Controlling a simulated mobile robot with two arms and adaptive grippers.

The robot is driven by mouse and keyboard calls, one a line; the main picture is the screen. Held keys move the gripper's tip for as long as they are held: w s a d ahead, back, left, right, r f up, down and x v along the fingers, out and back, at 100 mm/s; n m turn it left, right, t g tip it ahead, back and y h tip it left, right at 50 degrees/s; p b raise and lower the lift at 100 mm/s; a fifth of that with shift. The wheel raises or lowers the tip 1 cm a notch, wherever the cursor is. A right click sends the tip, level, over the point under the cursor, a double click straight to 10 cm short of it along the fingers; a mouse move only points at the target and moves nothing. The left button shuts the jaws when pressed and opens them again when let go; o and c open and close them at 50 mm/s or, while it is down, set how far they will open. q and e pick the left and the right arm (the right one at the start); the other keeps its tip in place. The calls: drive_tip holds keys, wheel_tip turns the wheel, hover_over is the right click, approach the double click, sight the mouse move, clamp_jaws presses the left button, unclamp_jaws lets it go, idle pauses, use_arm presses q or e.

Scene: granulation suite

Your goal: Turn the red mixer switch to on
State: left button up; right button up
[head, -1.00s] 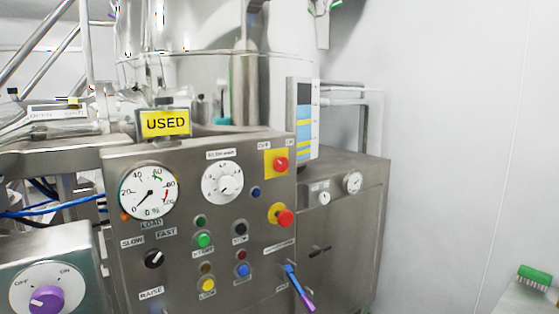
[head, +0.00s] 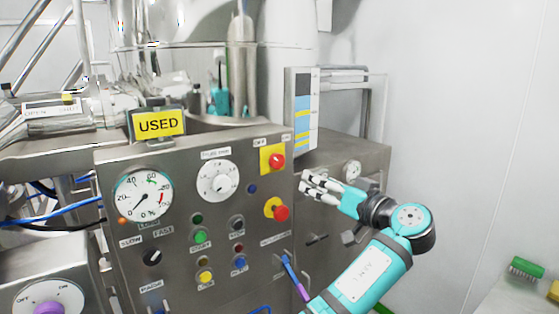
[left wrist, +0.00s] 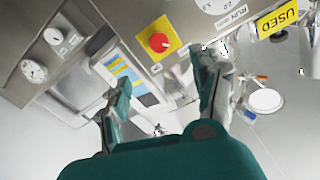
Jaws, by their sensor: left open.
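The red mixer switch (head: 278,160) is a round red knob on a yellow square plate, at the upper right of the steel control panel (head: 180,243). In the left wrist view the red switch (left wrist: 159,42) shows beyond the two fingertips, roughly between them. My left gripper (head: 310,188) is open and empty, to the right of the panel and a little lower than the switch in the head view. It appears apart from the switch. The same gripper shows in the left wrist view (left wrist: 165,75) with its fingers spread. My right gripper is not in view.
A second red knob (head: 281,213) on a round yellow base sits below the switch. A tall display (head: 301,110) stands beside the panel's upper right edge. A blue and purple lever (head: 292,272) sticks out low on the panel. A yellow USED sign (head: 159,124) stands above.

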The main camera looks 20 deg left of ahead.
sight(279, 164)
use_arm(q)
drive_tip(key=p+x, duration=0.6)
drive_tip(key=x, duration=1)
drive_tip(key=shift+p, duration=0.35)
drive_tip(key=shift+w+a, duration=0.3)
drive_tip(key=shift+a, duration=0.05)
drive_tip(key=shift+f, duration=0.1)
drive_tip(key=c, duration=1.2)
